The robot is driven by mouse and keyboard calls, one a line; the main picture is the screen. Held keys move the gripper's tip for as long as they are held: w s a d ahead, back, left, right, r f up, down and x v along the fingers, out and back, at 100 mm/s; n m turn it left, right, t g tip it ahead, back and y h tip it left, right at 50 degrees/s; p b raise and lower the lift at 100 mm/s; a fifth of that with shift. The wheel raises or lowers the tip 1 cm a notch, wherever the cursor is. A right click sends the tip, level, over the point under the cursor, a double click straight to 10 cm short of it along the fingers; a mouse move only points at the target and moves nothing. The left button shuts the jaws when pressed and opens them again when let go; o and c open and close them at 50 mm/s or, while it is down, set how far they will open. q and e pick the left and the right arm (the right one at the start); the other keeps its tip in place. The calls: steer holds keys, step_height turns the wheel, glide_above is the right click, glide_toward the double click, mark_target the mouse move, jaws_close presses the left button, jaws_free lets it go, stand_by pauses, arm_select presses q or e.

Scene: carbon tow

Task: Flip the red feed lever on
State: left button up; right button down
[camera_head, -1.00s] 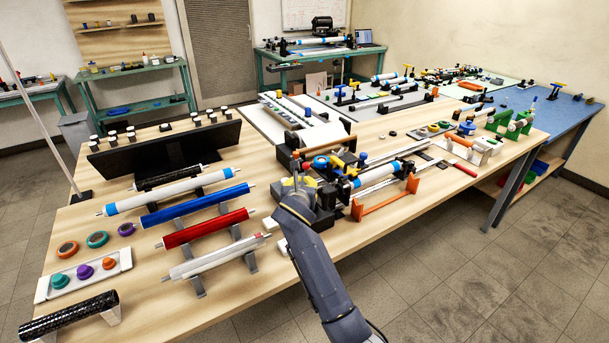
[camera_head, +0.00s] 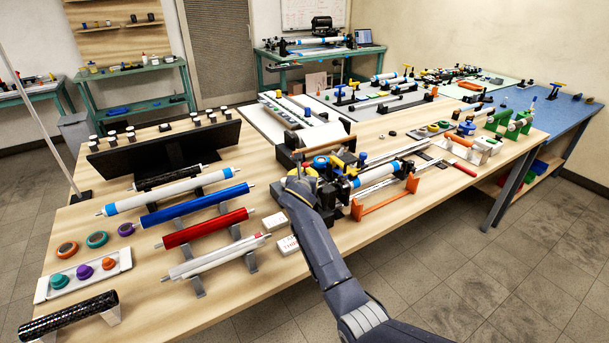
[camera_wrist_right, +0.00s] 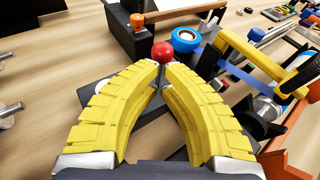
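The red ball knob of the feed lever (camera_wrist_right: 162,52) shows in the right wrist view, just beyond my fingertips. My right gripper (camera_wrist_right: 160,66) has its yellow fingers drawn together, with the tips almost meeting right at the knob. I cannot tell whether the tips touch it. The lever's stem is hidden behind the fingers, so its tilt is not clear. In the head view my right wrist covers the knob and most of the gripper at the black machine (camera_head: 325,192) on the table's front edge. My left gripper is not in view.
A blue ring (camera_wrist_right: 186,40) and a yellow-handled part (camera_wrist_right: 246,58) stand close to the right of the fingers. An orange bracket (camera_head: 385,200) lies right of my wrist. Red (camera_head: 205,228) and blue (camera_head: 198,204) rollers lie left on stands.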

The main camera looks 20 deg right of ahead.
steer(key=shift+w+d, duration=0.15)
steer(key=shift+w, duration=0.1)
stand_by(0.4)
steer(key=shift+w+g, duration=0.25)
steer(key=shift+g, duration=0.15)
